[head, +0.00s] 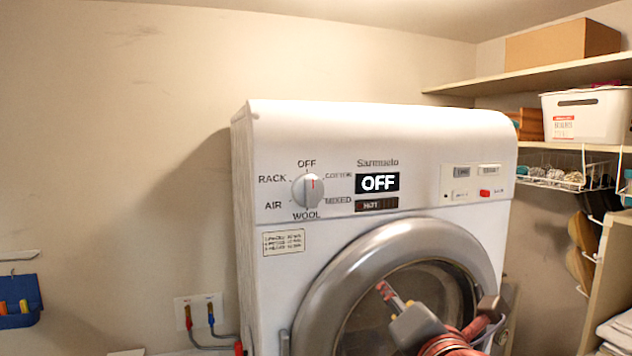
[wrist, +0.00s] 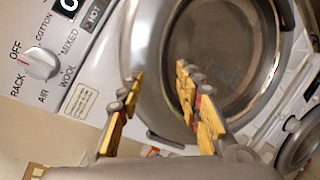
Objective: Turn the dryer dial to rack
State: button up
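The white dryer (head: 300,130) stands against the wall. Its round dial (head: 308,190) is on the upper left of the front panel, ringed by the words OFF, COTTON, MIXED, WOOL, AIR and RACK. The dial's red mark points up, and the display (head: 378,182) reads OFF. The RACK label (head: 272,179) is at the dial's upper left. In the wrist view the dial (wrist: 40,64) is at the left, rotated with the panel. My gripper (wrist: 158,75) is open and empty in front of the round door, apart from the dial. In the head view my gripper shows at the bottom, before the door.
The dryer's round grey door (head: 325,275) bulges out below the panel. Shelves on the right hold a cardboard box (head: 562,44) and a white basket (head: 587,114). Wall taps with hoses (head: 200,312) are at the lower left.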

aim_at(313, 179)
jog(key=a+r+n+t+y+p, duration=0.1)
jog(key=a+r+n+y+p, duration=0.1)
jog(key=a+r+n+p, duration=0.3)
jog(key=a+r+n+y+p, duration=0.1)
jog(key=a+r+n, duration=0.1)
jog(key=r+n, duration=0.35)
jog(key=a+r+n+t+y+p, duration=0.1)
jog(key=a+r+n+y+p, duration=0.15)
jog(key=r, duration=0.55)
jog(key=x, duration=0.2)
jog(key=b+x, duration=0.1)
jog(key=x, duration=0.2)
jog(key=b+x, duration=0.1)
jog(key=x, duration=0.2)
jog(key=shift+a+f, duration=0.2)
jog(key=shift+f, duration=0.1)
jog(key=shift+w+a+r, duration=0.1)
jog(key=shift+w+r, duration=0.05)
jog(key=shift+w, duration=0.2)
jog(key=shift+c, duration=1.2)
grip_shut()
